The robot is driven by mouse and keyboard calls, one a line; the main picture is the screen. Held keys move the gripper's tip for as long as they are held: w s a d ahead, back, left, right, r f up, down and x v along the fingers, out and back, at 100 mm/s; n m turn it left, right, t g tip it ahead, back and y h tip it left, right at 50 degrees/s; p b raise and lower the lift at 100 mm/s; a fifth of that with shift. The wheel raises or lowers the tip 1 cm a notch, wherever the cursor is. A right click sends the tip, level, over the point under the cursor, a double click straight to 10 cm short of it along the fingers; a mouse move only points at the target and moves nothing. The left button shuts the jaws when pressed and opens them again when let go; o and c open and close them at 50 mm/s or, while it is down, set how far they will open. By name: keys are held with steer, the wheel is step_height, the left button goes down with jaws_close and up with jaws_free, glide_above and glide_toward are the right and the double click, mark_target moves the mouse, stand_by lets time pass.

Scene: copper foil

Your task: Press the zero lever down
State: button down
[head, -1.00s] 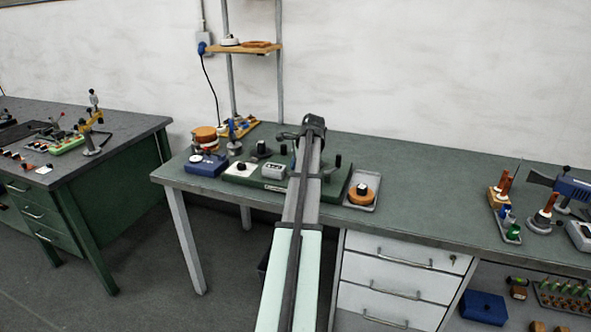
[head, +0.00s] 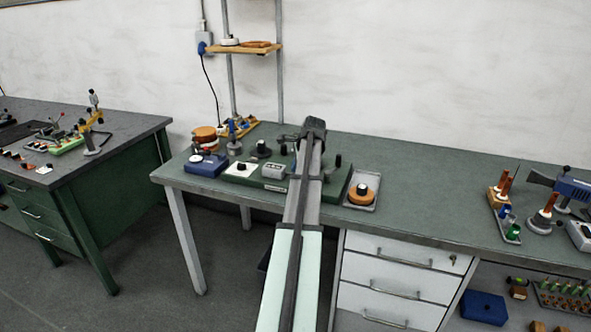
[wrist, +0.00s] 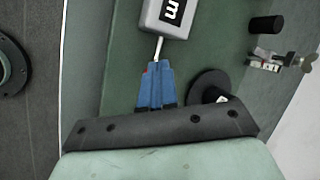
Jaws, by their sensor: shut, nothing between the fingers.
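The zero lever (wrist: 159,47) looks like a thin pale rod on the grey counter box (wrist: 170,15) at the top of the wrist view. It reaches toward my gripper (wrist: 154,66), whose blue fingers are closed together, with nothing seen between them. The fingertips overlap the rod's near end in the picture; I cannot tell whether they touch it. A small red spot shows by the left fingertip. In the head view the counter box (head: 273,171) sits on the green machine base (head: 240,180). My arm hides the fingers and the lever there.
A black disc (wrist: 208,87) is close right of my fingers. A black post (wrist: 266,24) and a metal clamp with a wing nut (wrist: 278,61) stand farther right. A tray (head: 374,180) with an orange-and-black spool is right of the machine.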

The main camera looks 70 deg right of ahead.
steer(key=shift+r, duration=0.15)
steer(key=shift+w+r, duration=0.3)
steer(key=shift+r, duration=0.4)
steer(key=shift+w+r, duration=0.25)
steer(key=shift+r, duration=0.4)
steer(key=shift+r, duration=0.15)
steer(key=r, duration=0.1)
steer(key=w+r, duration=0.1)
steer(key=r, duration=0.1)
steer(key=w+r, duration=0.1)
steer(key=shift+r, duration=0.15)
stand_by(0.7)
